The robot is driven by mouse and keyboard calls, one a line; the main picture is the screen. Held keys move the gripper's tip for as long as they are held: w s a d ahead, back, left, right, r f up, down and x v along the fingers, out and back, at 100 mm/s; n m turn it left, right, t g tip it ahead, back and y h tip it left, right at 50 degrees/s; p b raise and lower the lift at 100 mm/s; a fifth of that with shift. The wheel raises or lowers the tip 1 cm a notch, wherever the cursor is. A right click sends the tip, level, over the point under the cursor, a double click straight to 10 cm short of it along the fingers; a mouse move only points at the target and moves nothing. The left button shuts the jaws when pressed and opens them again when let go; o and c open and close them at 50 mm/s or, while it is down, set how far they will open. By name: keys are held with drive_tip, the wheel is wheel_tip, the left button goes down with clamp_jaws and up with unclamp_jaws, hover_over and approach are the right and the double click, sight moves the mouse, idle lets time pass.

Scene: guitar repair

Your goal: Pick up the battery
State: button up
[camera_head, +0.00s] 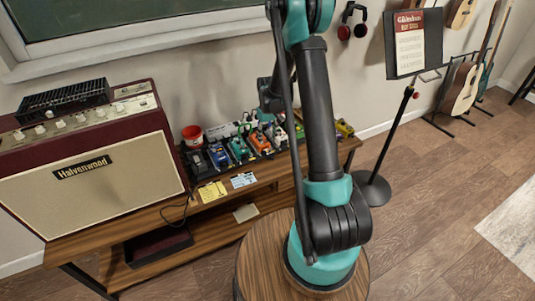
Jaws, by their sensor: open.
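I cannot make out a battery for certain; the things on the wooden bench (228,203) are small in this view. My gripper (270,103) is the dark part at the end of my arm, partly hidden behind my thick black arm link. It is open, hangs above the back of the pedal row, and I see nothing held in it. Its fingertips are hard to make out.
Several colored pedals (238,149) stand on the bench, partly behind my arm. A red cup (193,136), a yellow note (212,191) and a pale blue card (243,180) are near them. A large amplifier (95,175) fills the left; a music stand (395,130) stands right.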

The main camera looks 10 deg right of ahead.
sight(268, 151)
drive_tip(key=shift+w+f, duration=0.1)
drive_tip(key=shift+f, duration=3.9)
clamp_jaws()
